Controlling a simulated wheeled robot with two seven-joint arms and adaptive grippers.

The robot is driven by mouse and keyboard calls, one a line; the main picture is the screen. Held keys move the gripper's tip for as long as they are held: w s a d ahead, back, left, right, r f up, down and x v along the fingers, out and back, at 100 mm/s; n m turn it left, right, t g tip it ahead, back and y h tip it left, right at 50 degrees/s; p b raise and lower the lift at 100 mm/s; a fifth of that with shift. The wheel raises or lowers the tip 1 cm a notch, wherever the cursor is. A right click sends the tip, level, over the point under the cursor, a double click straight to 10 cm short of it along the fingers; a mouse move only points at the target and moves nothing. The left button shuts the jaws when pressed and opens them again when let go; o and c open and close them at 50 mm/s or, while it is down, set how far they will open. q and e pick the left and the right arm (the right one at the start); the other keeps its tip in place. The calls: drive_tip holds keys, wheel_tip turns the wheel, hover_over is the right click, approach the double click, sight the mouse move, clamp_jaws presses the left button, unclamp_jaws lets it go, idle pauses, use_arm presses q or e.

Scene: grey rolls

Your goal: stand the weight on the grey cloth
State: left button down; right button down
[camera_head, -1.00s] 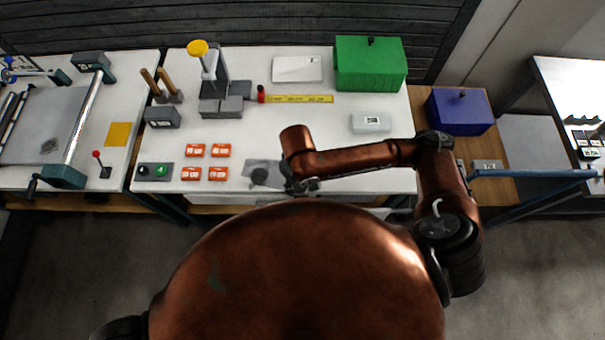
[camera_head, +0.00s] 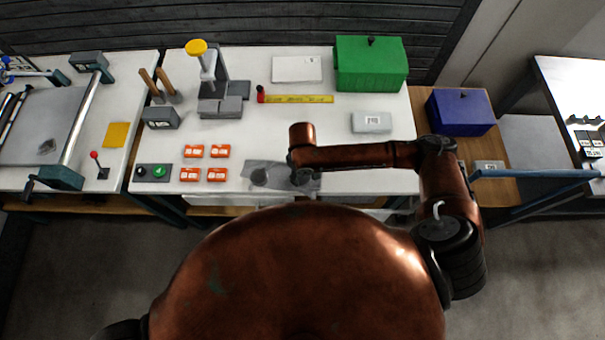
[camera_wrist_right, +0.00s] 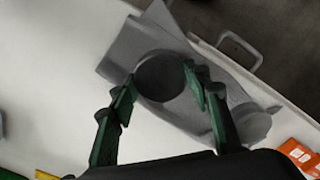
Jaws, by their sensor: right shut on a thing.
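In the wrist view the cloth (camera_wrist_right: 135,40) spreads under and around my right gripper (camera_wrist_right: 160,90). That gripper is shut on the weight, a dark round piece (camera_wrist_right: 161,76) between its green fingers, seen from above over the cloth. I cannot tell whether its base touches the cloth. A second grey round piece (camera_head: 259,177) is on the cloth's left part and also shows in the wrist view (camera_wrist_right: 252,121). In the head view my right gripper (camera_head: 302,179) is mostly hidden under its arm. My left gripper is out of view.
Several orange boxes (camera_head: 217,174) stand left of the cloth. Behind are a grey stand with a yellow knob (camera_head: 197,47), a yellow ruler (camera_head: 300,99), a green box (camera_head: 370,65) and a pale labelled block (camera_head: 371,122). The middle of the table is clear.

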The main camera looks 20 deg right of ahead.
sight(302, 176)
drive_tip(key=shift+f, duration=0.2)
drive_tip(key=shift+s+f, duration=0.15)
drive_tip(key=shift+f, duration=0.3)
drive_tip(key=c, duration=1)
unclamp_jaws()
drive_tip(key=shift+c, duration=0.2)
drive_tip(key=shift+r, duration=0.55)
wheel_tip(302, 176, up, 12)
drive_tip(key=p, duration=0.1)
drive_tip(key=shift+r, duration=0.15)
